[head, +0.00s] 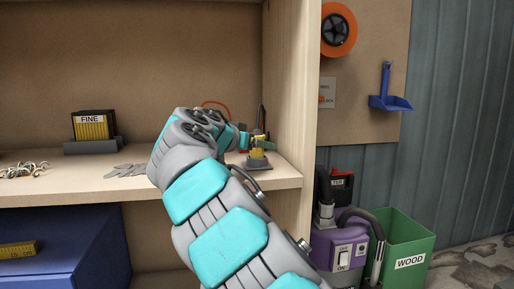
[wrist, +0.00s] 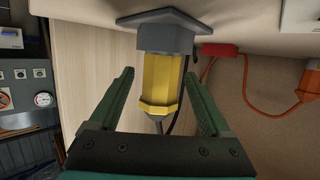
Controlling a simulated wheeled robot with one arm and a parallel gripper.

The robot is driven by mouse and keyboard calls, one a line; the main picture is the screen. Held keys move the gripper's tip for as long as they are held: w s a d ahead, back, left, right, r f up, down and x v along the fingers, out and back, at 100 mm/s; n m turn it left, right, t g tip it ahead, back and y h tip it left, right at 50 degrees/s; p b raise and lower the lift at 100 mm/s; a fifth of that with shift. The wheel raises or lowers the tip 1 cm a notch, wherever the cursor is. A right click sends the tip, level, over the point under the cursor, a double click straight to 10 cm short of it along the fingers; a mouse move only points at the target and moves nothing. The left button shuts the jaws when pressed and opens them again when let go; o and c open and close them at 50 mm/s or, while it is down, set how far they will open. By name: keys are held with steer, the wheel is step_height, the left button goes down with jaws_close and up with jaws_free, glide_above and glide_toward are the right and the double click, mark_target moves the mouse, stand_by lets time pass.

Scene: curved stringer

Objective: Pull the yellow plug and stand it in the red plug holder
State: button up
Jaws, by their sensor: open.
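The yellow plug (head: 257,153) stands upright in a grey socket with a flat base on the shelf, near the right side panel. In the wrist view the yellow plug (wrist: 160,82) points from the grey socket (wrist: 165,40) toward my gripper, with a dark cable at its end. My gripper (wrist: 160,76) is open, with one green finger on each side of the plug and visible gaps. In the head view my arm partly hides my gripper (head: 247,141). A red block (wrist: 220,49) lies beyond the right finger; I cannot tell if it is the red plug holder.
An orange plug (wrist: 309,78) with an orange cable lies near the red block. The side panel (head: 293,100) stands close right of the plug.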

jaws_close()
stand_by(0.7)
